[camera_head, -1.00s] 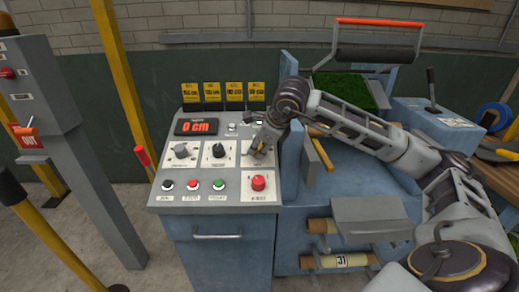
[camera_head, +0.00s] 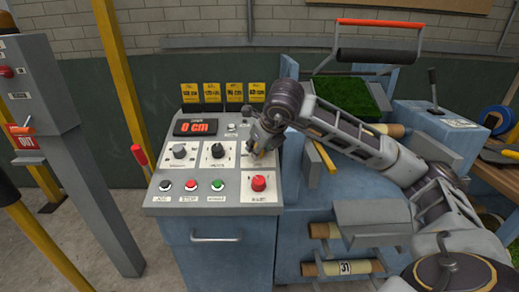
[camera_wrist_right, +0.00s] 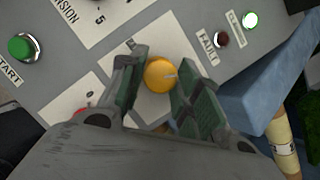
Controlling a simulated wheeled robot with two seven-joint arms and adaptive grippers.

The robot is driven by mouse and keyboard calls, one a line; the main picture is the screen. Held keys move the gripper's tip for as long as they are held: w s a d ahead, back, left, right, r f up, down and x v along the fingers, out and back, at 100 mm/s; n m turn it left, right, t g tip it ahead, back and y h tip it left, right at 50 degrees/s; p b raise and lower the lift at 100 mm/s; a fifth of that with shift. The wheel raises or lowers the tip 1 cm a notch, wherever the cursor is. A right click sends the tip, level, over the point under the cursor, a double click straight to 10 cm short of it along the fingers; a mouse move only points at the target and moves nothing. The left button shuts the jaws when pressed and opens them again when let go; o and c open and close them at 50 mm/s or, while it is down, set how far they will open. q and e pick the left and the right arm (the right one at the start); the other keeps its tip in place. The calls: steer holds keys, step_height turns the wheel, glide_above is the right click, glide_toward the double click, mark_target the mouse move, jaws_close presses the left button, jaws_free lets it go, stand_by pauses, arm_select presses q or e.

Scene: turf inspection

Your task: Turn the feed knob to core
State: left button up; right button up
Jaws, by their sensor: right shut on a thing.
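The grey control panel (camera_head: 219,178) has a row of knobs: a grey one (camera_head: 179,151), a black one (camera_head: 217,151) and a yellow one at the right. The yellow knob, which I take as the feed knob (camera_wrist_right: 159,75), shows between the fingers in the right wrist view. A pale pointer mark on it points right. Its label and position marks are mostly hidden. My right gripper (camera_head: 258,150) is over it, shut on it; the gripper also shows in the right wrist view (camera_wrist_right: 160,88). My left gripper is in neither view.
Below the knobs are a black button (camera_head: 165,185), a red one (camera_head: 191,186), a green one (camera_head: 217,185) and a larger red button (camera_head: 258,183). A red display (camera_head: 196,127) reads 0 cm. A blue machine body (camera_head: 315,185) stands close at the right.

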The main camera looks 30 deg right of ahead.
steer(key=m+h, duration=0.1)
steer(key=m, duration=0.1)
steer(key=m+b, duration=0.1)
steer(key=m, duration=0.1)
steer(key=shift+a+m+h, duration=0.2)
steer(key=shift+m+h, duration=0.1)
steer(key=shift+h, duration=0.1)
steer(key=shift+m+b, duration=0.3)
steer(key=shift+m, duration=0.1)
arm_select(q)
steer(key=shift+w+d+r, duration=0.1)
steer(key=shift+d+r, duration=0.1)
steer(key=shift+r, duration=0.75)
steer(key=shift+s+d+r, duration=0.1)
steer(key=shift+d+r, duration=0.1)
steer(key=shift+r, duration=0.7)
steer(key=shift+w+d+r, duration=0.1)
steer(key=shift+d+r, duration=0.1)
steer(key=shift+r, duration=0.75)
arm_select(e)
steer(key=shift+m+h, duration=0.7)
steer(key=shift+m, duration=1.1)
steer(key=o, duration=1)
steer(key=shift+a+r, duration=0.1)
steer(key=shift+r, duration=0.05)
